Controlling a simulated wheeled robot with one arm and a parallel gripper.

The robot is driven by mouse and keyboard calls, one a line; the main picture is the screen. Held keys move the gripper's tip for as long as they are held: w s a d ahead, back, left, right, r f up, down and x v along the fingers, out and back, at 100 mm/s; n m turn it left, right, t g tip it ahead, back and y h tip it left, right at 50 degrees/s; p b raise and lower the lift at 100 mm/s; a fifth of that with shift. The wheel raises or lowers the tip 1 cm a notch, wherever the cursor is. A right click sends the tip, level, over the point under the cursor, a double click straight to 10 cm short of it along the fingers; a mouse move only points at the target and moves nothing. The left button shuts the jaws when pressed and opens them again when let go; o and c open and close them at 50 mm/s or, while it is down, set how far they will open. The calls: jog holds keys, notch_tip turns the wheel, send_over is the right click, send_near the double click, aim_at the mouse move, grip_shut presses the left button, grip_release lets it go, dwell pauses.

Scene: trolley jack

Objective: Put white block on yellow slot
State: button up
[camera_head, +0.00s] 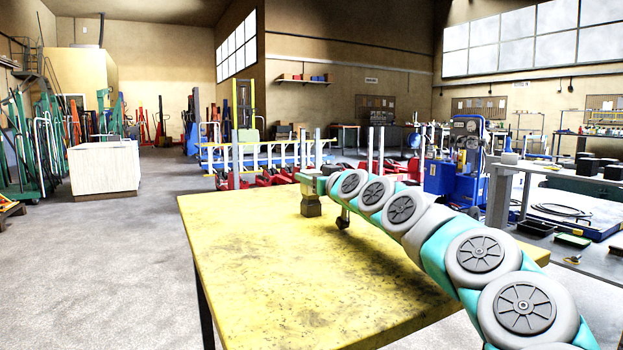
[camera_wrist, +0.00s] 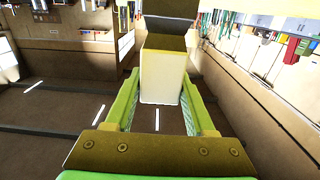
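A pale, cream-white block (camera_wrist: 162,76) sits between the two green fingers of my gripper (camera_wrist: 160,84) in the wrist view. The fingers close in on both its sides, and it looks held. A dark brown face shows at the block's far end. In the head view my arm reaches out over the yellow table (camera_head: 290,270) to its far edge. No separate yellow slot can be made out.
The yellow tabletop is bare on its left and middle. A white box (camera_head: 104,168) stands on the floor at the left. A grey bench (camera_head: 585,255) with dark items is at the right. Red jacks and blue machines stand behind the table.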

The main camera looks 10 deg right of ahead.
jog(key=o, duration=0.4)
jog(key=shift+r, duration=0.2)
